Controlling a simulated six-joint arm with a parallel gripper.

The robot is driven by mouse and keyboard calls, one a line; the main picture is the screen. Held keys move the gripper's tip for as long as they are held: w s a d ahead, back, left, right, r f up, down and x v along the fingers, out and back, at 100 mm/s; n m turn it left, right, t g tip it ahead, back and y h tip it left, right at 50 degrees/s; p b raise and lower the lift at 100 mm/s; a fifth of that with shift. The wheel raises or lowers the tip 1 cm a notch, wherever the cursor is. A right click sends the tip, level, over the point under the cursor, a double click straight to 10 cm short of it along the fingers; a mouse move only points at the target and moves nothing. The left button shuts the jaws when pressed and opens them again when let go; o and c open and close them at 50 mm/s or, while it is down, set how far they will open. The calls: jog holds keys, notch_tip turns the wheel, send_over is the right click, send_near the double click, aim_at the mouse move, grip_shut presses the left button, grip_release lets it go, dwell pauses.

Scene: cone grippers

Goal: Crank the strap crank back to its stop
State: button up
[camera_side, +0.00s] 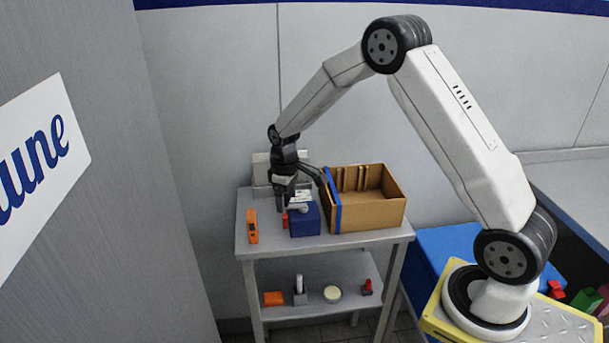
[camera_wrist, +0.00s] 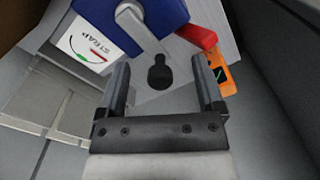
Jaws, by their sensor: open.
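The strap crank has a grey arm (camera_wrist: 143,30) ending in a black knob (camera_wrist: 160,73), mounted on a blue housing (camera_wrist: 93,12). In the side view the housing (camera_side: 304,222) stands on the metal table beside a cardboard box. A white label (camera_wrist: 86,46) reading STRAP, with a green and red arc, is beside the crank. A red part (camera_wrist: 198,35) sticks out from the housing. My gripper (camera_wrist: 161,68) is open, with the knob showing between its fingertips; I cannot tell its depth. In the side view my gripper (camera_side: 284,196) is partly hidden against the housing.
The open cardboard box (camera_side: 380,215) with a blue strap (camera_side: 334,205) stands right of the housing. An orange device (camera_side: 252,227) lies at the table's left, also seen in the wrist view (camera_wrist: 217,73). Several small items sit on the lower shelf (camera_side: 318,310).

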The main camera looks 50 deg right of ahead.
jog(key=shift+r, duration=0.1)
jog(key=shift+r, duration=3.9)
jog(key=s+a+m+t, duration=0.1)
jog(key=s+a, duration=0.3)
jog(key=s, duration=0.6)
jog(key=s+a+f+m+t, duration=0.1)
jog(key=s+a, duration=0.3)
jog(key=s, duration=0.6)
jog(key=shift+a+f+m+t, duration=0.15)
jog(key=shift+f+m+t, duration=0.15)
jog(key=shift+m, duration=0.2)
